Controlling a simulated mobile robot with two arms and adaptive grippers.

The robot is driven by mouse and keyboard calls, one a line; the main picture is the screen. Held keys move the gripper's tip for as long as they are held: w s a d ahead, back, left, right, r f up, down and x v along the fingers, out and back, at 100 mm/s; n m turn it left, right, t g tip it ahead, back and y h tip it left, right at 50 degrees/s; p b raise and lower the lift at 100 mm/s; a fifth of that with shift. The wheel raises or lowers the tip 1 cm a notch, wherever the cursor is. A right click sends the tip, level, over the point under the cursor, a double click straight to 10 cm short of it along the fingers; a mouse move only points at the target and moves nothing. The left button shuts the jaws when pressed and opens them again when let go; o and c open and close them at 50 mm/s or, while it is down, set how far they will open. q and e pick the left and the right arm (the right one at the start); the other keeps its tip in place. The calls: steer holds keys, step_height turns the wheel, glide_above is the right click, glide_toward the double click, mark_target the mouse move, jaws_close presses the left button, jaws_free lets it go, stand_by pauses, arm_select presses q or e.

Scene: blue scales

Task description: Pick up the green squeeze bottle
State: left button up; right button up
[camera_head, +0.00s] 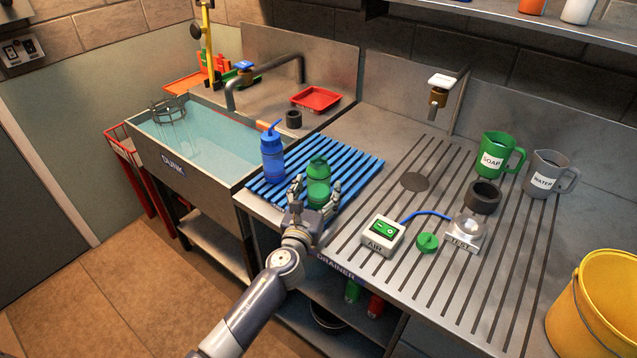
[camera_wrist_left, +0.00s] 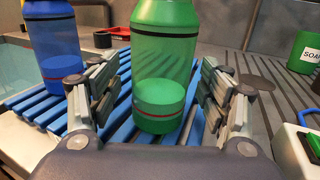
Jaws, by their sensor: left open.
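The green squeeze bottle (camera_head: 318,182) stands upright on the blue slatted rack (camera_head: 352,166) in the head view. In the left wrist view the green bottle (camera_wrist_left: 162,70) stands between the two fingers, with a visible space on each side. My left gripper (camera_head: 314,192) is open around the near side of the bottle, low on its body. It also shows in the left wrist view (camera_wrist_left: 160,108). My right gripper is not in view.
A blue bottle (camera_head: 272,154) stands just left of the green one on the rack. The white AIR box (camera_head: 382,233), a green cap (camera_head: 427,243) and the TEST stand (camera_head: 465,236) lie to the right. The water-filled sink (camera_head: 190,140) is at left.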

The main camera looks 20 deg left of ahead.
arm_select(q)
steer(key=shift+w+f, duration=0.15)
steer(key=shift+w, duration=1)
steer(key=shift+s, duration=0.1)
steer(key=c, duration=1.2)
steer(key=shift+c, duration=0.2)
steer(key=shift+r, duration=0.2)
